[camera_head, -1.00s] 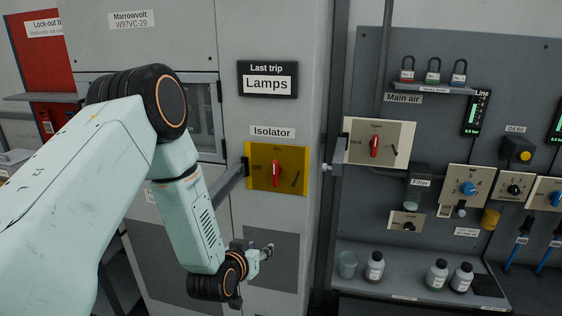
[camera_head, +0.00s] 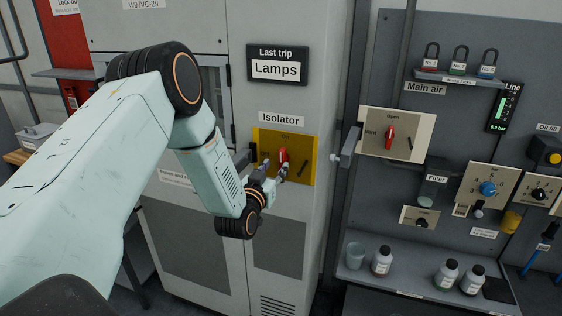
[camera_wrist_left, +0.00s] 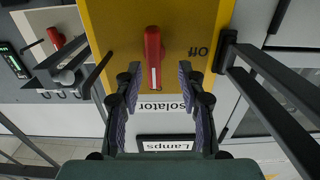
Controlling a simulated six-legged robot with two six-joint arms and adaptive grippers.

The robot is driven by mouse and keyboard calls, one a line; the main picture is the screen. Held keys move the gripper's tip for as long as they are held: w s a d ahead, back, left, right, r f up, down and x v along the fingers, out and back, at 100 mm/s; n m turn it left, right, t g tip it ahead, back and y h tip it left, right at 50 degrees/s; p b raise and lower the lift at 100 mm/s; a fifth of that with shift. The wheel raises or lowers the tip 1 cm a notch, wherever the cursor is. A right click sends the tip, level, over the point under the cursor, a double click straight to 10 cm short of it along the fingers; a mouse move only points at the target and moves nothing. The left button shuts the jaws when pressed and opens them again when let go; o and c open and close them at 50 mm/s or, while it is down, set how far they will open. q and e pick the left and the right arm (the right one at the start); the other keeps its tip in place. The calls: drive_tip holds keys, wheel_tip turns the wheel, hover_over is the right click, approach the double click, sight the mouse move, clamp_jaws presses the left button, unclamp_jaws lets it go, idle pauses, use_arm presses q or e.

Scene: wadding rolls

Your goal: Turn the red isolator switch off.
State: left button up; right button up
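The red isolator switch (camera_head: 283,155) is a narrow handle on a yellow plate (camera_head: 303,174) under the "Isolator" label. It stands upright, towards the "On" mark at the top; "Off" is at the left. My left gripper (camera_head: 276,168) is just in front of the plate and partly covers the switch's lower part. In the left wrist view, which is upside down, the red handle (camera_wrist_left: 153,50) shows between the two spread fingers (camera_wrist_left: 158,76), with clear gaps on both sides. The gripper is open and empty. My right gripper is not in view.
Bottles (camera_head: 382,262) stand on a shelf below.

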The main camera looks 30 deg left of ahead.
sight(281, 163)
use_arm(q)
drive_tip(key=w, duration=0.4)
drive_tip(key=shift+d+r, duration=0.15)
drive_tip(key=shift+d, duration=0.05)
drive_tip(key=shift+w, duration=0.1)
drive_tip(key=shift+a, duration=0.55)
drive_tip(key=shift+w+d, duration=0.1)
drive_tip(key=shift+d, duration=0.35)
drive_tip(key=c, duration=0.5)
drive_tip(key=shift+a, duration=0.35)
clamp_jaws()
drive_tip(key=shift+d, duration=0.2)
